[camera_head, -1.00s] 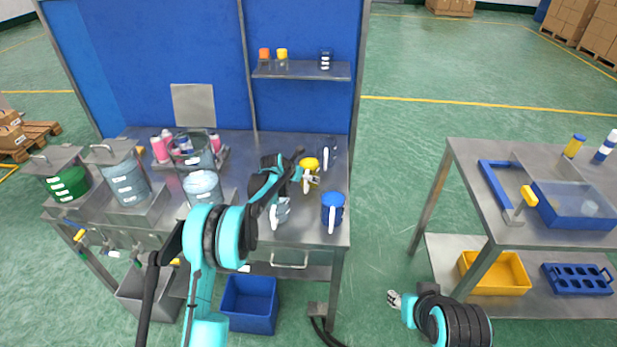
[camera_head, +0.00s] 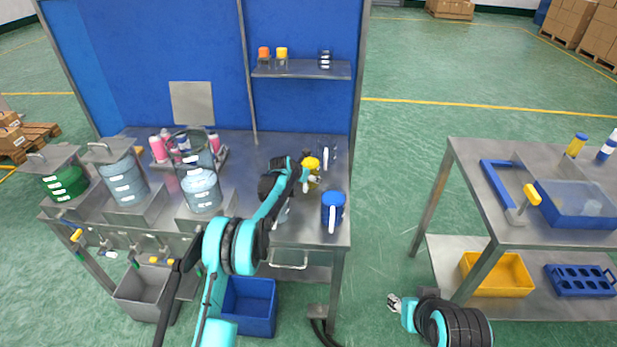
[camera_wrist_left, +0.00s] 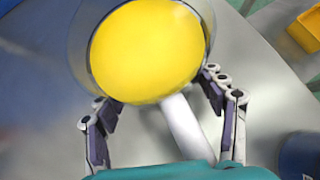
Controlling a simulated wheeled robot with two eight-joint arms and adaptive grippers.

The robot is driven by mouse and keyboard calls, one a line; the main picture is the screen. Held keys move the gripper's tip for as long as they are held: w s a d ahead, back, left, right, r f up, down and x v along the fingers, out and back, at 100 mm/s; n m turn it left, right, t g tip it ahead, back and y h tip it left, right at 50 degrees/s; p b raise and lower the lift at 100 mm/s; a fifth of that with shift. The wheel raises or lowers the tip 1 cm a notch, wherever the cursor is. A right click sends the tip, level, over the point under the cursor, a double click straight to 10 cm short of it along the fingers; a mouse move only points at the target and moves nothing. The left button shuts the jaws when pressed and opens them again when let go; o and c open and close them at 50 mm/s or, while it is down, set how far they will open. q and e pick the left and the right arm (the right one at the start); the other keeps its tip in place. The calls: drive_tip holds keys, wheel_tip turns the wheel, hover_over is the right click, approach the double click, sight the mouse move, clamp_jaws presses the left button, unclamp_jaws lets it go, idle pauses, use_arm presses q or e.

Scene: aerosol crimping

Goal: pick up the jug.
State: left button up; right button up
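A jug with a round yellow top (camera_head: 312,165) stands on the metal workbench (camera_head: 240,150), right of its middle. In the left wrist view the yellow top (camera_wrist_left: 147,48) fills the upper middle, with a clear rim around it and a white handle (camera_wrist_left: 184,128) pointing toward me. My left gripper (camera_wrist_left: 160,105) is open, its fingers spread either side of the handle and close to the jug's sides. Contact cannot be told. A blue jug (camera_head: 332,207) stands nearer the front edge. A clear jug (camera_head: 327,151) stands behind. My right gripper (camera_head: 394,303) is low, away from the bench; its opening is unclear.
A clear jug (camera_head: 283,213) is mostly hidden behind my left arm. Large vessels, including a light-blue one (camera_head: 203,190), stand at the bench's left and centre. A shelf (camera_head: 300,70) is above the bench. A second table (camera_head: 560,230) stands right, across open floor.

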use_arm(q)
drive_tip(key=shift+c, duration=0.8)
wheel_tip(320, 180, up, 10)
drive_tip(key=p, duration=0.3)
drive_tip(key=shift+r, duration=0.1)
wheel_tip(320, 180, up, 5)
drive_tip(key=p, duration=0.3)
drive_tip(key=shift+r+p, duration=0.2)
drive_tip(key=shift+p, duration=0.1)
drive_tip(key=s+b, duration=0.2)
drive_tip(key=s, duration=3)
drive_tip(key=shift+s, duration=0.2)
